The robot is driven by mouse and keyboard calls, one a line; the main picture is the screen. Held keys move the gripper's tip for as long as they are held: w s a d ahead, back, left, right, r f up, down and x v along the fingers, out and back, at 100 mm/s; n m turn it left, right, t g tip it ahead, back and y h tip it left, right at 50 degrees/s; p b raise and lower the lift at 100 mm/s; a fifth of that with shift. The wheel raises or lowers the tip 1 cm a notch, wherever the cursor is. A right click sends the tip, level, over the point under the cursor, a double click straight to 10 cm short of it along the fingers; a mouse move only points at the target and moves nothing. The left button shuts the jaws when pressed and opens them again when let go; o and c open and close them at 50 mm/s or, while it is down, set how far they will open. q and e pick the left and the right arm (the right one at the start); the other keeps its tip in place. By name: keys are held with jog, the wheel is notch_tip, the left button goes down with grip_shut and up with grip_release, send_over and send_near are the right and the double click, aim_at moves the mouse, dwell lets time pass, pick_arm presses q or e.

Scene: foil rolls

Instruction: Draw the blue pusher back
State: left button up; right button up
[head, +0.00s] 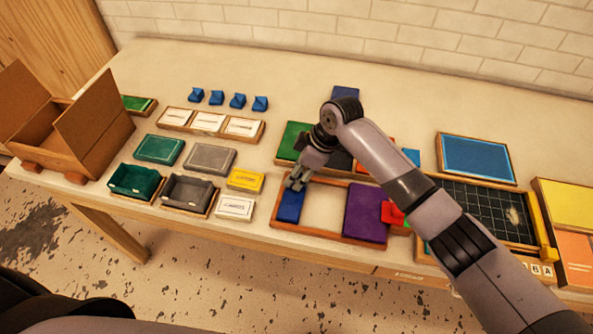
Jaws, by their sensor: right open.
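A blue block (290,207), which looks like the blue pusher, stands at the left end of a wooden-rimmed tray (325,238) near the table's front edge. My right gripper (295,185) is open and points down at the back end of this block. Its fingers overlap the block's top in the picture; I cannot tell whether they touch it. A purple block (366,212) fills the right part of the tray, with a bare pale floor between the two. My left gripper is not in view.
A red piece (393,214) sits right of the purple block. Behind the tray are green (292,141) and other coloured panels, partly hidden by my right arm. Grey (187,191) and teal (134,181) bins stand left. A black grid board (485,208) lies right.

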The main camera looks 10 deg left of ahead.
jog(key=v, duration=1.1)
jog(key=shift+d+r, duration=0.2)
jog(key=shift+r, duration=0.1)
jog(key=shift+f, duration=0.1)
